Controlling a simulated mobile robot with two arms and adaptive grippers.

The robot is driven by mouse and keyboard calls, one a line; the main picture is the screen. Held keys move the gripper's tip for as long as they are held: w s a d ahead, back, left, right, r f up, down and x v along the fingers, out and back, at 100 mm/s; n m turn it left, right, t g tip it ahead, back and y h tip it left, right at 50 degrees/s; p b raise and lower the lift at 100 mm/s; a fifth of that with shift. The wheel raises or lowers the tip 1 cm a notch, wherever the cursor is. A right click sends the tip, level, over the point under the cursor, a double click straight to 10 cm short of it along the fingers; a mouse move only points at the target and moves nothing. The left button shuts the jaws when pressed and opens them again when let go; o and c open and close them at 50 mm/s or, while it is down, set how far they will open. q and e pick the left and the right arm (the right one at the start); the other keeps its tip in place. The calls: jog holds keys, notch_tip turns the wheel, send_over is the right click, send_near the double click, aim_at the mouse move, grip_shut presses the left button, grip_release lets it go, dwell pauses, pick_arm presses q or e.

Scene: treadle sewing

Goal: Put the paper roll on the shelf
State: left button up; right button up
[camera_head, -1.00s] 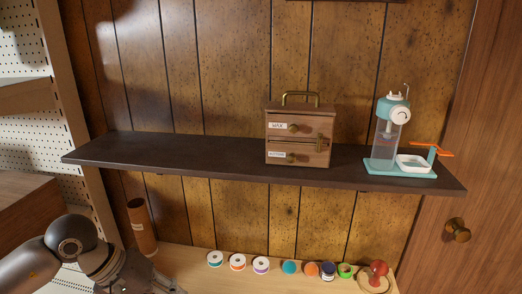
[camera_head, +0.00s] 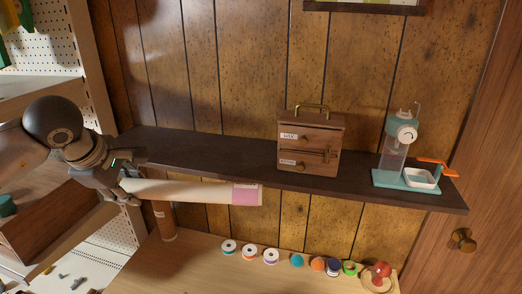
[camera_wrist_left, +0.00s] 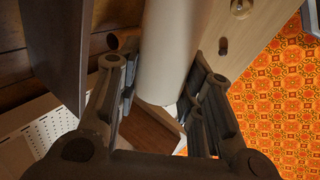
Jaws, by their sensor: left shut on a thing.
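The paper roll (camera_head: 195,192) is a long cream tube with a pink label near its right end. My left gripper (camera_head: 130,190) is shut on the roll's left end and holds it nearly level, in front of and just below the front edge of the dark shelf (camera_head: 215,155). In the left wrist view the pale roll (camera_wrist_left: 168,50) stands between the two fingers, with a dark plank, likely the shelf, at the upper left. My right gripper is not in view.
A wooden drawer box (camera_head: 310,145) and a teal dispenser (camera_head: 394,160) stand on the shelf's right half; its left half is bare. Below, a brown tube (camera_head: 164,222) stands upright on the table, with several spools (camera_head: 271,257) in a row. A pegboard unit (camera_head: 60,40) borders the left.

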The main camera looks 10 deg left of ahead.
pick_arm(q)
jog(key=s+a+r+n+g+y+p, duration=0.1)
jog(key=a+r+n+y, duration=0.15)
jog(key=r, duration=0.35)
jog(key=a+r+n+y+p, duration=0.1)
jog(key=a+r+n, duration=0.2)
jog(key=r+n, duration=0.15)
jog(key=w+a+f+p, duration=0.1)
jog(key=w+a+f, duration=0.1)
jog(key=w+f, duration=0.4)
jog(key=w+a+f+p, duration=0.2)
jog(key=w+a+f, duration=0.1)
jog(key=w+f, duration=0.3)
jog(key=shift+w+a+f, duration=0.2)
jog(key=shift+w+a, duration=0.05)
jog(key=shift+w, duration=0.2)
jog(key=o, duration=1)
jog(key=shift+f, duration=0.1)
